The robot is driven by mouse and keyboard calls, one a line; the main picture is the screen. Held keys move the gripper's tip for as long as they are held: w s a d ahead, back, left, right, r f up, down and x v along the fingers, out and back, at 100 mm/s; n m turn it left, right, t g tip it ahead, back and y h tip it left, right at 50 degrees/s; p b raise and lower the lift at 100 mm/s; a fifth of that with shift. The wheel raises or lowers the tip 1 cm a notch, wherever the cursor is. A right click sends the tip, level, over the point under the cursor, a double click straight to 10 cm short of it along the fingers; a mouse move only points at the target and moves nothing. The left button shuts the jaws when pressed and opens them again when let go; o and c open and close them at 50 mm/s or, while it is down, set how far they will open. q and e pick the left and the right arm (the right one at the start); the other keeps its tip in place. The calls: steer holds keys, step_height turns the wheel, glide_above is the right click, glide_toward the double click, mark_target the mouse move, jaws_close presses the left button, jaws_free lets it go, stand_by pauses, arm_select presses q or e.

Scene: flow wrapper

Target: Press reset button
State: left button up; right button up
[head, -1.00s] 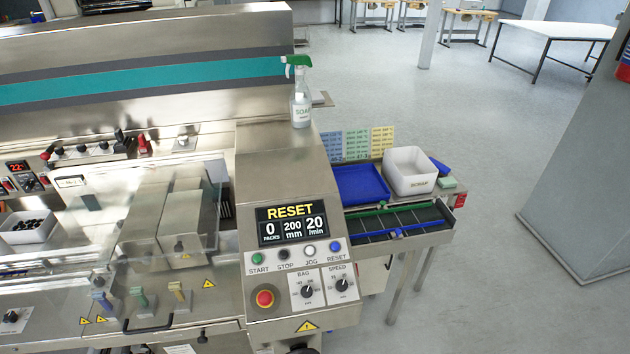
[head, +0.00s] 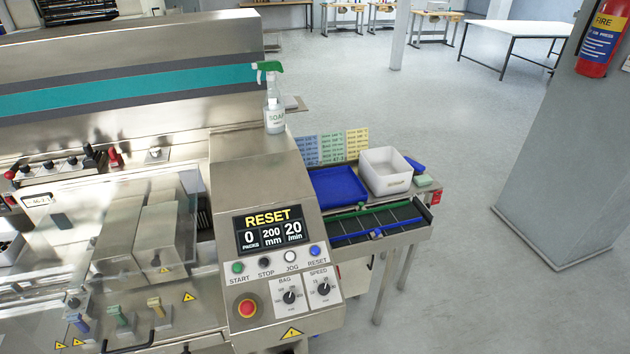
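The blue reset button (head: 315,250) is at the right end of the button row on the sloped control panel (head: 262,180), above its RESET label. Left of it are the white JOG button (head: 291,256), the black STOP button (head: 265,262) and the green START button (head: 238,267). The display (head: 268,230) above reads RESET, 0 packs, 200 mm, 20/min. Neither of my grippers shows in the head view, and nothing covers the button.
A red emergency stop (head: 247,308) and two knobs, BAG (head: 289,297) and SPEED (head: 323,289), sit below the buttons. A soap spray bottle (head: 273,105) stands on top of the panel housing. A conveyor (head: 375,222), blue tray (head: 337,187) and white bin (head: 385,172) are to the right.

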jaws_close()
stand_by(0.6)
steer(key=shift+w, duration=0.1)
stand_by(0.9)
